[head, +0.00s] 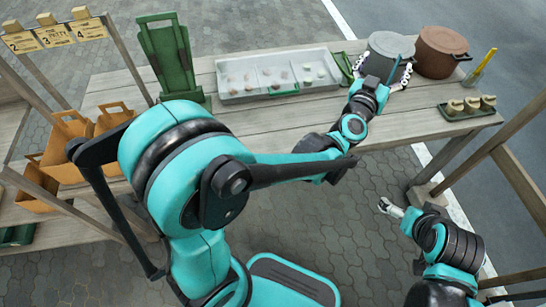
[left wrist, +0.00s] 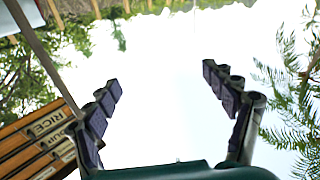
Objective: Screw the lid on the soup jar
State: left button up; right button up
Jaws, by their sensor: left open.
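A grey round pot (head: 391,44) stands near the back right of the table. A brown round pot (head: 440,50) with a dark side handle is to its right. I cannot tell which is the soup jar, and I cannot make out a separate lid. My left gripper (head: 384,72) overlaps the grey pot's near side in the head view, its fingers apart to left and right. In the left wrist view, the left gripper (left wrist: 168,95) is open, with only bright sky between its fingers. My right gripper (head: 389,208) is low in front of the table, pointing left; its fingers are too small to read.
A grey tray (head: 277,74) with small items in sections lies at mid-table. A green stand (head: 167,60) is left of it. A small dark tray (head: 470,111) with several little cups is at right, below a yellow-tipped stick (head: 482,65). Paper bags (head: 68,140) stand at left.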

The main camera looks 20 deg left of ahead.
pick_arm(q)
jog(key=s+a+f+g+y, duration=0.1)
jog(key=s+a+f+g, duration=0.3)
jog(key=s, duration=0.6)
jog(key=s+a+f+g, duration=0.4)
jog(key=s+a+f, duration=0.2)
jog(key=s+a, duration=0.2)
jog(key=s+a+f+g+y, duration=0.1)
jog(key=s+a+f+g, duration=0.2)
jog(key=s, duration=0.9)
jog(key=a+f, duration=0.2)
jog(key=a, duration=0.1)
jog(key=shift+a+f+g+y, duration=0.15)
jog(key=shift+a+g+y, duration=0.15)
jog(key=shift+g, duration=0.1)
